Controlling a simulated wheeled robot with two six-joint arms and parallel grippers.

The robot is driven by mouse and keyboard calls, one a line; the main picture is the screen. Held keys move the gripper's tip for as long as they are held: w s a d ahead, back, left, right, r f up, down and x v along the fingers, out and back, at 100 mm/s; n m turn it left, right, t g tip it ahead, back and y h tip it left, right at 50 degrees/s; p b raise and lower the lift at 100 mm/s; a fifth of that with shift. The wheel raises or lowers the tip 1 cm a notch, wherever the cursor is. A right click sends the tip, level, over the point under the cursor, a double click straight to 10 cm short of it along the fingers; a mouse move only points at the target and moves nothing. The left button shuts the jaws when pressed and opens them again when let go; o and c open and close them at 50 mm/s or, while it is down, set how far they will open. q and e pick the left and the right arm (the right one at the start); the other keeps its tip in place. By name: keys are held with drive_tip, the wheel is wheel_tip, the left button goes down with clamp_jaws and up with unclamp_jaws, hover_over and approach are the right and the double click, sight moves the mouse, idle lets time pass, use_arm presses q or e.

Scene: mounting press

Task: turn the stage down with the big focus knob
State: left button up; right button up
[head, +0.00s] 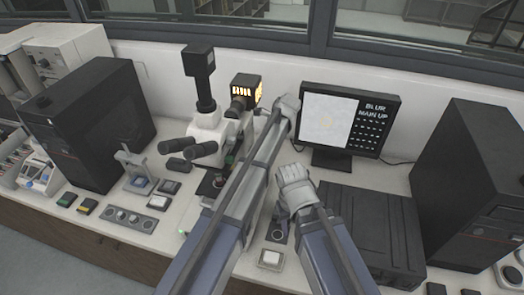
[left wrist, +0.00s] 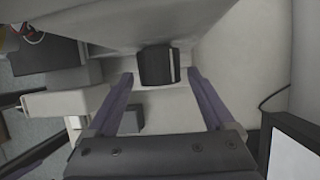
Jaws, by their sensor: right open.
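The microscope (head: 206,128) stands at the back of the bench, white with a black camera on top. In the left wrist view the big focus knob (left wrist: 155,66) is a black cylinder on the pale body. My left gripper (left wrist: 158,76) is open, its two purple fingers apart with the knob between and just beyond their tips, gaps on both sides. In the head view my left arm hides this gripper and the knob. My right gripper (head: 294,188) is above the bench right of the microscope, open; its fingertips are hard to make out.
A monitor (head: 350,120) behind reads "BLUR" and "MAIN UP" beside a pale image. A black case (head: 372,228) lies at right, near a black tower (head: 470,185). Another black tower (head: 95,125) stands left. A small control box (head: 130,218) and a white-topped switch (head: 271,258) are in front.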

use_arm(q)
drive_tip(key=c, duration=1.2)
drive_tip(key=shift+s, duration=0.1)
drive_tip(key=shift+s+t, duration=0.25)
drive_tip(key=shift+t, duration=0.45)
drive_tip(key=shift+s+a+f+n+t+h+b, duration=0.15)
drive_tip(key=shift+n+t+b, duration=0.1)
drive_tip(key=shift+t, duration=0.25)
drive_tip(key=shift+s+d+f+n+t+h+b, duration=0.1)
drive_tip(key=shift+n+t+h+b, duration=0.1)
drive_tip(key=shift+t, duration=0.3)
drive_tip(key=shift+s+t+b, duration=0.1)
drive_tip(key=shift+t+b, duration=0.7)
drive_tip(key=shift+t, duration=0.3)
drive_tip(key=shift+n+t+h+b, duration=0.25)
drive_tip(key=shift+t+b, duration=0.1)
drive_tip(key=shift+t, duration=0.15)
